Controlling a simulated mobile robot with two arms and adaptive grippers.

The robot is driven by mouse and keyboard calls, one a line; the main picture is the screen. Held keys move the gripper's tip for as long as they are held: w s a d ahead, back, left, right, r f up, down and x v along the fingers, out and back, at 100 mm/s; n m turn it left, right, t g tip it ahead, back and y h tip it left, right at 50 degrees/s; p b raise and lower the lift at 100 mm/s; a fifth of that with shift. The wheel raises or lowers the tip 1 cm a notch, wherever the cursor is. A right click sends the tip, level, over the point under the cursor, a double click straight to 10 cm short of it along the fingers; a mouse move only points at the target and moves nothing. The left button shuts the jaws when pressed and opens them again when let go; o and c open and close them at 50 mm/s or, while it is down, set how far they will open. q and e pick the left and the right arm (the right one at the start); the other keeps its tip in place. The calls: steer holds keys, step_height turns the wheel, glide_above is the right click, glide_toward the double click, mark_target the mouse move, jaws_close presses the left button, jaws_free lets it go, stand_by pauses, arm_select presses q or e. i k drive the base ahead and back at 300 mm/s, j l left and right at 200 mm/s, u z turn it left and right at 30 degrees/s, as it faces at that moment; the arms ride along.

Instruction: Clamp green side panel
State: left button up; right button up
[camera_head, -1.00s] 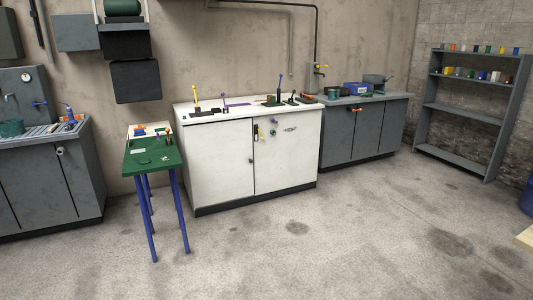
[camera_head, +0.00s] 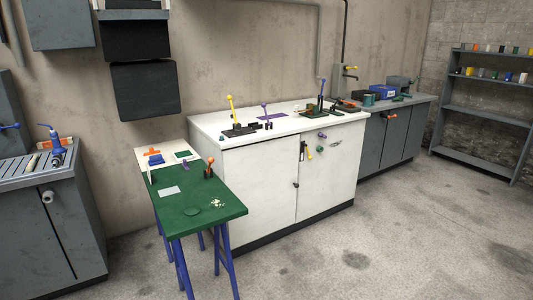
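No gripper shows in the head view. A small flat dark green piece (camera_head: 183,155) lies on a white board (camera_head: 144,157) at the back of the green-topped table; I cannot tell whether it is the side panel. On the white cabinet's top stand upright clamp-like levers: one with a yellow handle (camera_head: 231,108), one with a purple handle (camera_head: 265,111) and one with a blue handle (camera_head: 321,92). A dark piece with an orange knob (camera_head: 209,170) stands on the green table's right edge. I cannot make out a panel in any clamp.
The green table (camera_head: 190,225) on blue legs stands before the white cabinet (camera_head: 260,185). An orange piece (camera_head: 152,151) and a blue piece (camera_head: 155,160) lie on the white board. Grey cabinets (camera_head: 395,140) and a shelf (camera_head: 485,110) stand right. The floor at right is clear.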

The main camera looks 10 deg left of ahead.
mark_target(211, 159)
steer(key=i+j, duration=0.15)
steer(key=j, duration=0.25)
steer(key=i+j, duration=0.1)
steer(key=j, duration=0.3)
steer(key=i+j, duration=0.15)
steer(key=j, duration=0.2)
steer(key=i+j+z, duration=0.1)
steer(key=j, duration=0.3)
steer(key=i+j, duration=0.15)
steer(key=j, duration=0.25)
steer(key=i+j, duration=0.15)
steer(key=j, duration=0.25)
steer(key=i+j, duration=0.1)
steer(key=j, duration=0.3)
steer(key=i+j+u, duration=0.15)
steer(key=i+j, duration=0.35)
steer(key=j, duration=0.15)
